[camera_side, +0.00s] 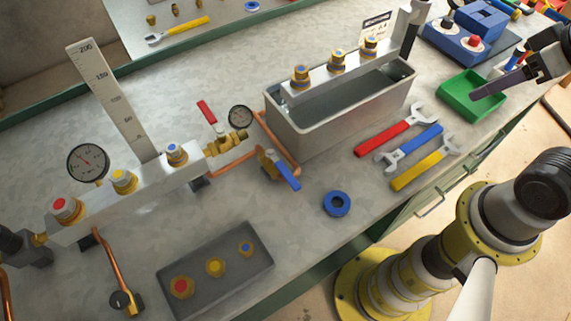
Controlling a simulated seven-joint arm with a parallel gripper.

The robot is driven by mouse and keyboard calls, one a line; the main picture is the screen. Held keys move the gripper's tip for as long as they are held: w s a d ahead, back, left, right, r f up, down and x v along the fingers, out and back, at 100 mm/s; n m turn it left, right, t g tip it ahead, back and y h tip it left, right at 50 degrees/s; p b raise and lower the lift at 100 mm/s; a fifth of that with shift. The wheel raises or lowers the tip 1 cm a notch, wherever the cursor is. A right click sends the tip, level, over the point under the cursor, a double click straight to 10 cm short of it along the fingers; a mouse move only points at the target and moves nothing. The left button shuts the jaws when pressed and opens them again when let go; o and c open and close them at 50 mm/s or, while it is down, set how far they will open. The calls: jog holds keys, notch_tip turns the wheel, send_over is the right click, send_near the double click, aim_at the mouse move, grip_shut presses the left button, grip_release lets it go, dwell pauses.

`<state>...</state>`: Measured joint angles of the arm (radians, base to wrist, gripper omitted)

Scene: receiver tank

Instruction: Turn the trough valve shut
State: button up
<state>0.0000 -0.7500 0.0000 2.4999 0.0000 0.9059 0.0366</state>
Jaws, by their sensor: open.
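The grey metal trough (335,122) stands at the upper middle of the bench. Copper pipe runs along its left end. A brass valve with a blue lever (288,177) sits at the front left of the trough, its lever slanting down to the right. A second brass valve with a red lever (206,112) sits farther left by a small gauge, its lever slanting across the line. No label shows which one is the trough valve. My gripper (490,88) is open at the upper right, over the green tray, well apart from both valves.
Red, blue and yellow wrenches (412,147) lie right of the trough. A blue ring (337,203) lies in front. The green tray (460,105) is below my gripper. A manifold (125,197) with gauge and knobs fills the left. A grey plate (215,270) lies at front.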

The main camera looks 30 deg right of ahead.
jog(key=w+a+r+m+g, duration=0.1)
jog(key=w+a+r+m, duration=0.2)
jog(key=w+r, duration=0.25)
jog(key=n+g, duration=0.3)
jog(key=g, duration=0.2)
send_over(289, 176)
notch_tip(289, 176, down, 7)
notch_tip(289, 176, down, 13)
jog(key=shift+c, duration=0.2)
grip_shut()
